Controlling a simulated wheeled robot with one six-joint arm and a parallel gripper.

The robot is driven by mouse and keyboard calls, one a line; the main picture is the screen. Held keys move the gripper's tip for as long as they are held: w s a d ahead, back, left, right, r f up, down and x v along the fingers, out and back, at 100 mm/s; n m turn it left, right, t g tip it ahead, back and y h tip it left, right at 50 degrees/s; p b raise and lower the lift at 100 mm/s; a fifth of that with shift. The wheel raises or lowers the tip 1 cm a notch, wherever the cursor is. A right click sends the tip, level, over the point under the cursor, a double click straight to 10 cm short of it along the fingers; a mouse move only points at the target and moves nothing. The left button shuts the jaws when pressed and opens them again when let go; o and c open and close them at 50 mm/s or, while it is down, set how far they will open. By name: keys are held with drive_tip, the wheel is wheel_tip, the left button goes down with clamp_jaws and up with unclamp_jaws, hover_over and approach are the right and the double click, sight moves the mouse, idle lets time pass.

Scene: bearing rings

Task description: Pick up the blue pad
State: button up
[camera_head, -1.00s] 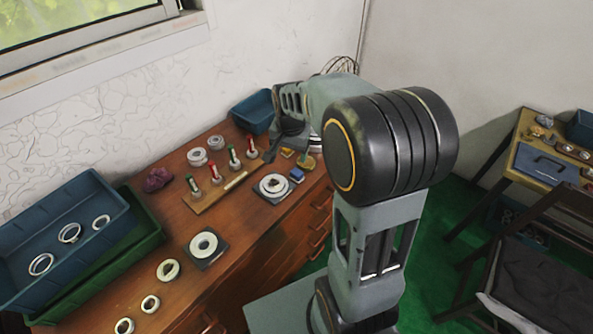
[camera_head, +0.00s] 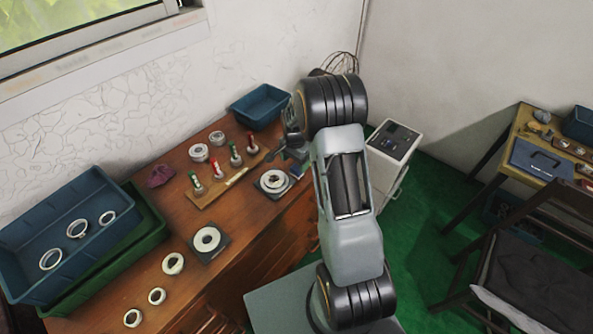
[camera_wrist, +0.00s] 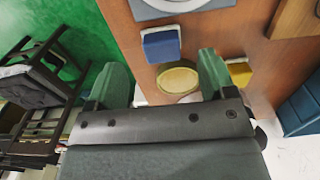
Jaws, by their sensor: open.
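The blue pad (camera_wrist: 161,44) is a small blue block on the wooden bench, seen in the wrist view just beyond and between my two green fingertips. My gripper (camera_wrist: 161,62) is open and empty, with a finger on each side. The pad appears apart from both fingers.
A round yellowish piece (camera_wrist: 178,79) lies between the fingers, close to the pad. A yellow pad (camera_wrist: 239,73) is beside the right finger. A ring on a dark plate (camera_head: 273,181) is near the gripper. A blue bin (camera_head: 260,105) stands behind.

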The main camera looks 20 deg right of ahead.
sight(295, 169)
drive_tip(key=shift+f+p, duration=0.8)
drive_tip(key=shift+f, duration=1.95)
drive_tip(key=c, duration=0.9)
